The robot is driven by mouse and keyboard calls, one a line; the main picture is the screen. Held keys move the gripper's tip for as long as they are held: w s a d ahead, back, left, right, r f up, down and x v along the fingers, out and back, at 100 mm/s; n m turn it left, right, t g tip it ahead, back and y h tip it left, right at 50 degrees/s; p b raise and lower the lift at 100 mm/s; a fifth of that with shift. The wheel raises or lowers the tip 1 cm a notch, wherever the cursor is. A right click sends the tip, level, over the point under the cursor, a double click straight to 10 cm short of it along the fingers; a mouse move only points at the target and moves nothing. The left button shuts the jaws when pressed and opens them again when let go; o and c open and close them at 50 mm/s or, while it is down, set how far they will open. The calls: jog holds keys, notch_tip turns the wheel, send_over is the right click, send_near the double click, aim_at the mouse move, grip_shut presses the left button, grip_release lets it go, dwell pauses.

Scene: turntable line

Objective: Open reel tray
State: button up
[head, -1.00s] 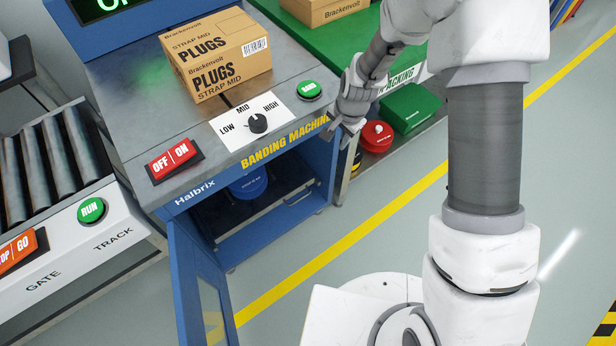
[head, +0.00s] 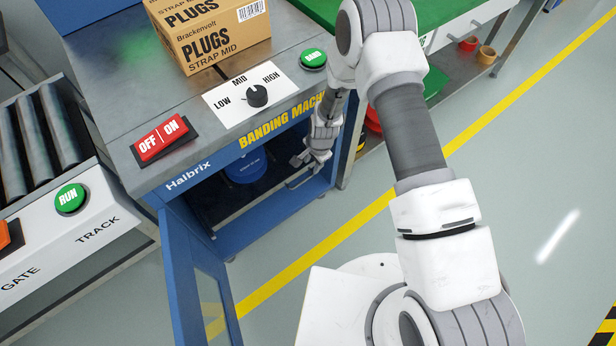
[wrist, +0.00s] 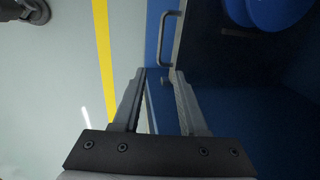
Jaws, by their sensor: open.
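The blue banding machine's lower cabinet stands open, and the dark reel tray (wrist: 221,55) sits inside it with a blue reel (head: 246,165) on it. The tray's grey bar handle (head: 301,180) is at the right of the opening in the head view. It also shows in the wrist view (wrist: 163,40), just beyond my fingertips. My gripper (wrist: 160,74) is open and empty, with the handle roughly in line with the gap between its fingers, but not between them. In the head view my gripper (head: 301,160) is at the right side of the opening, close to the handle.
The blue cabinet door (head: 190,275) hangs open at the left of the opening. Above are the red OFF/ON switch (head: 163,139), the dial (head: 257,96) and a cardboard box (head: 212,32). A roller track (head: 45,140) stands left. Floor in front is clear.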

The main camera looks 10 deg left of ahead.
aim_at(307, 178)
jog(key=f+b, duration=0.1)
jog(key=f, duration=0.2)
jog(key=w+a+f+b, duration=0.1)
jog(key=f, duration=0.3)
jog(key=f+b, duration=0.1)
jog(key=f, duration=0.2)
jog(key=shift+w+a+f+b, duration=0.15)
jog(key=shift+a+f+b, duration=0.1)
jog(key=shift+f+b, duration=0.05)
grip_shut()
dwell(0.9)
